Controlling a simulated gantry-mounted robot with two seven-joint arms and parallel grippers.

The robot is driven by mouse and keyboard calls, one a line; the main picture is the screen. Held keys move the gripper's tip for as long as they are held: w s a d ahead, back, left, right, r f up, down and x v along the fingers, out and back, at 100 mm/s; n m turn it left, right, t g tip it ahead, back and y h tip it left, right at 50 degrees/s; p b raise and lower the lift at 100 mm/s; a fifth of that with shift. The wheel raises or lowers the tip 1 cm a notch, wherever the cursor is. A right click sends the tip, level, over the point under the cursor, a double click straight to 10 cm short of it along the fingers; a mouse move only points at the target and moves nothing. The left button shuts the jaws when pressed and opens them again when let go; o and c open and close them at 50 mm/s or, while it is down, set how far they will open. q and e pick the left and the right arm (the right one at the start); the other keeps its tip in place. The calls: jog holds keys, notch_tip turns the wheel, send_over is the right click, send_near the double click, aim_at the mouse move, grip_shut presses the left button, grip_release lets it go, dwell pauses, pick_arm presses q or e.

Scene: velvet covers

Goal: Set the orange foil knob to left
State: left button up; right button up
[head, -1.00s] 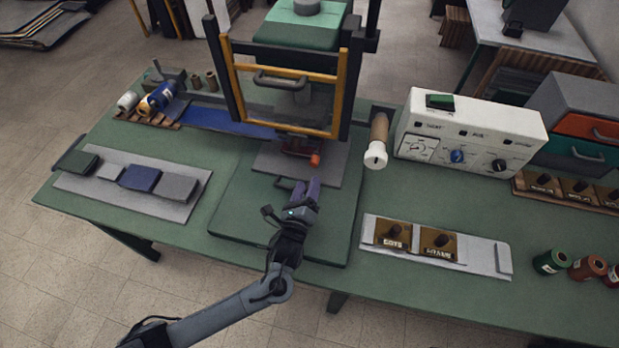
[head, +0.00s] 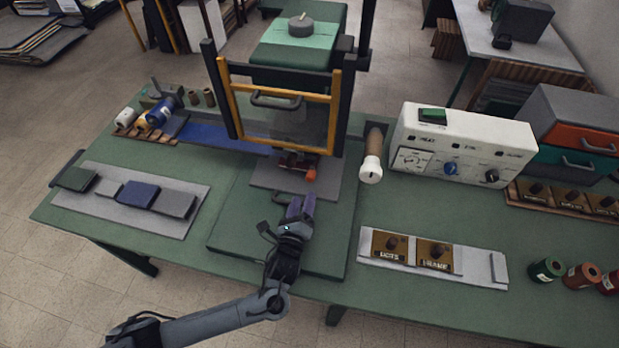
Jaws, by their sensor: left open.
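A small orange knob (head: 311,174) shows at the front right of a dark red part under the press frame, above a grey plate (head: 335,186). It is small in the picture, and I cannot read which way it is set. My left gripper (head: 301,203) is open with purple fingers pointing up the picture at the press. Its fingertips are a little below the orange knob in the picture and look apart from it. No object shows between them. My right gripper is not in view.
The yellow press guard (head: 277,92) stands over the press bed. A white control box (head: 462,145) with white, blue and black dials is at the right. A white-ended roller (head: 371,168) lies between them. A tray (head: 487,265) holds brass plates. The green mat (head: 335,240) has bare room.

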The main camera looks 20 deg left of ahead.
aim_at(309, 180)
pick_arm(q)
jog(key=w, duration=0.3)
jog(key=w+b, duration=0.1)
jog(key=w, duration=0.5)
jog(key=shift+a, duration=0.4)
grip_shut()
